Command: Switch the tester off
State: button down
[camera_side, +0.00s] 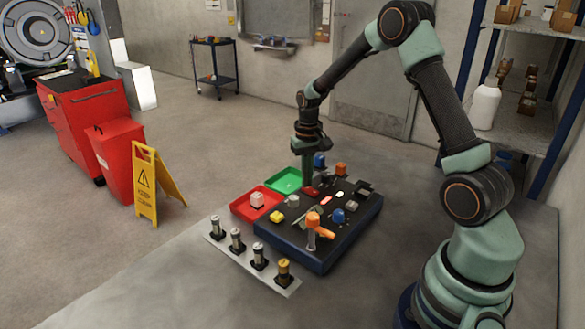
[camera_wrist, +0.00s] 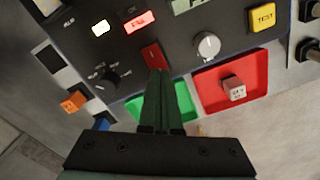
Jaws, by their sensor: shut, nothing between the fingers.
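The tester is a dark console (camera_side: 330,232) on the bench, with a red rocker switch (camera_wrist: 153,56) on its panel. The rocker also shows in the side view (camera_side: 311,191), partly behind my gripper. My gripper (camera_wrist: 161,74) is shut and empty, its fingertips at the rocker's near edge in the wrist view. I cannot tell whether they touch it. In the side view my gripper (camera_side: 307,184) points straight down at the panel. A red lamp (camera_wrist: 139,21) and a whitish lamp (camera_wrist: 101,28) look lit.
Beside the rocker are a grey knob (camera_wrist: 207,45), a black rotary selector (camera_wrist: 108,80) and a yellow TEST button (camera_wrist: 263,17). A red tray (camera_wrist: 258,73) holds a pinkish block (camera_wrist: 233,88). A green tray (camera_side: 284,181) looks empty. Several cylinders stand on a plate (camera_side: 223,244) in front.

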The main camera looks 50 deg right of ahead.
jog(key=shift+f, duration=0.4)
jog(key=shift+r, duration=3.55)
jog(key=s+a+r+n+t, duration=0.5)
jog(key=s+a+r, duration=0.7)
jog(key=a, duration=0.3)
jog(key=shift+s+r+n+t, duration=0.3)
jog(key=shift+s+n, duration=0.2)
jog(key=shift+s, duration=0.4)
